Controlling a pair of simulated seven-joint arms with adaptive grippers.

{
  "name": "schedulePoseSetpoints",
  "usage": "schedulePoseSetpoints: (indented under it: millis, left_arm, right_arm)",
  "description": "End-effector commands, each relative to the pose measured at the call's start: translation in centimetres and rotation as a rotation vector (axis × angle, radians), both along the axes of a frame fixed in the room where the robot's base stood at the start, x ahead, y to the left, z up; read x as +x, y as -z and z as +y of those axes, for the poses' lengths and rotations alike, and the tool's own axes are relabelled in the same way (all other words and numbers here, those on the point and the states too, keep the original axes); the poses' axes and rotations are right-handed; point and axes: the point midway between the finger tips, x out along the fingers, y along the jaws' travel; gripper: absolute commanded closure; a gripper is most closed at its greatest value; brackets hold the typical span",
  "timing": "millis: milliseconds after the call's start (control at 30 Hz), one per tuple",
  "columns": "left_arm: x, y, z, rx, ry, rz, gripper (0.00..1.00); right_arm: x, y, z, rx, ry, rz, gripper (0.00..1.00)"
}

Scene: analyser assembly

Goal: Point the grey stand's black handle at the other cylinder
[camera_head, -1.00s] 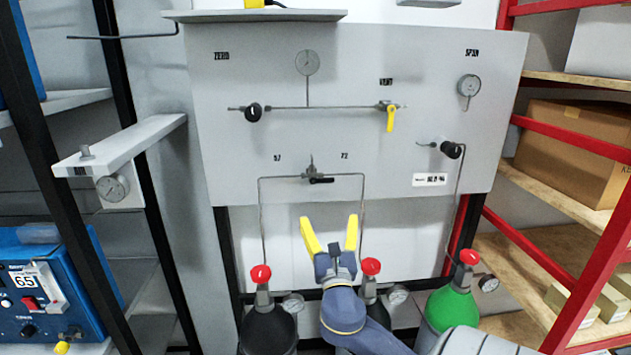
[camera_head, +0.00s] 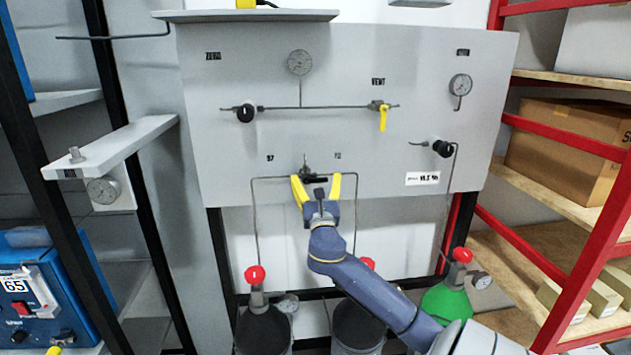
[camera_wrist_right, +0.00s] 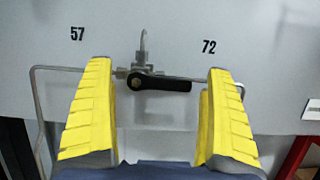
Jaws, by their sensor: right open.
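The black handle (camera_wrist_right: 165,84) sits on a small grey valve (camera_wrist_right: 143,60) between the labels 57 (camera_wrist_right: 77,34) and 72 (camera_wrist_right: 208,46). It lies almost level, with its free end pointing right, towards 72. It also shows in the head view (camera_head: 318,180), partly behind my gripper. My right gripper (camera_head: 316,180) is open, its yellow fingers on either side of the handle and apart from it. A black cylinder (camera_head: 262,328) stands below on the left. A second dark cylinder (camera_head: 352,325) stands to its right, partly hidden by my right arm. My left gripper is not in view.
Thin pipes (camera_head: 256,215) run down from the valve's sides on the grey panel (camera_head: 230,150). A black knob (camera_head: 245,113), a yellow handle (camera_head: 383,118) and another black knob (camera_head: 442,148) are on the panel. A green cylinder (camera_head: 445,303) stands at the right.

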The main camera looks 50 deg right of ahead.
Motion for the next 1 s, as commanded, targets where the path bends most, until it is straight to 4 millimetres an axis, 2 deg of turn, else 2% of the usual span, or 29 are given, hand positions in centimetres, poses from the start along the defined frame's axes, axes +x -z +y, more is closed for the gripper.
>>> schedulePoseSetpoints:
  millis: [433,933,1000]
  left_arm:
    - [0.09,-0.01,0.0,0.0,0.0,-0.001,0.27]
    - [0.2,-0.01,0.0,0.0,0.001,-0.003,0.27]
    - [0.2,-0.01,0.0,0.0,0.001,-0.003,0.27]
  right_arm:
    - [0.3,-0.18,-0.28,0.001,0.0,-0.001,0.13]
    - [0.29,-0.21,-0.26,0.0,0.0,-0.001,0.71]
    - [0.28,-0.23,-0.26,0.0,0.0,-0.001,0.72]
